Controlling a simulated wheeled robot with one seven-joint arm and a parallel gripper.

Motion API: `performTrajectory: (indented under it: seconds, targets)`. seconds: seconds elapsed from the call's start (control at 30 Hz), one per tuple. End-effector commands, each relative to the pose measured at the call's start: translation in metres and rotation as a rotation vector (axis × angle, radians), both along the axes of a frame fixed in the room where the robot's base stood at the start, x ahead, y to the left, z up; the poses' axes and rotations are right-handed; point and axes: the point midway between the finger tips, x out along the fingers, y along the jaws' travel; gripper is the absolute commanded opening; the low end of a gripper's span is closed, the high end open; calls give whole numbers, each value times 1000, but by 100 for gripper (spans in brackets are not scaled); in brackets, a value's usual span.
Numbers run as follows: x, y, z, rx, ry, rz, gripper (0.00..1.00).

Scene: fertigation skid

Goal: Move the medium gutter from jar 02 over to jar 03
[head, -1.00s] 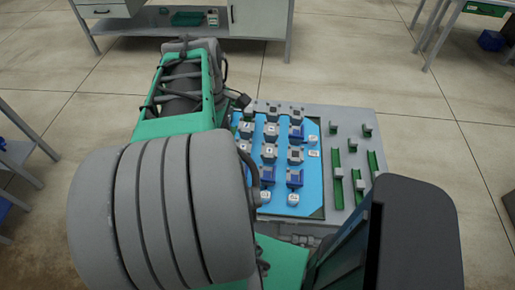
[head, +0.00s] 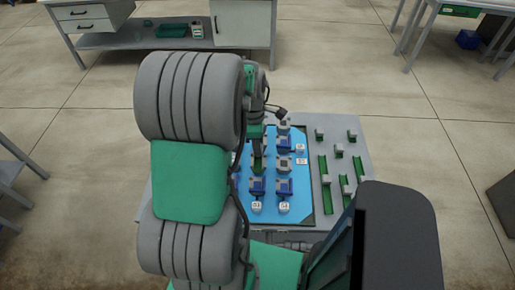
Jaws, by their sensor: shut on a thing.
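My gripper (head: 257,147) points down over the blue mat (head: 310,190), partly hidden by my arm. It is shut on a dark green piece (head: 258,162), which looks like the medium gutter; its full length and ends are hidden. Below and beside it stand grey and blue jar-like blocks, one at the front left (head: 257,186), one at the front right (head: 284,187) and one behind (head: 284,163). White number tags (head: 257,206) lie in front, too small to read surely, so I cannot tell which block is jar 02 or jar 03.
The grey board (head: 340,220) carries the mat. On its right side stand green gutters (head: 323,170) and small grey-green holders (head: 352,135). My arm covers the mat's left part. A bench (head: 160,42) stands behind, with open floor between.

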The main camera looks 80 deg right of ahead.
Motion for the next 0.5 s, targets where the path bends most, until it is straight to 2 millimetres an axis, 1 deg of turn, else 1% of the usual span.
performTrajectory:
  seconds: [0.1,0.2,0.3,0.5]
  targets:
    - [4,-9,-11,1,0,1,0]
    - [4,-8,-28,3,1,0,0]
    - [4,-9,-39,-1,0,-1,0]
    - [4,-9,-41,-3,-1,-1,0]
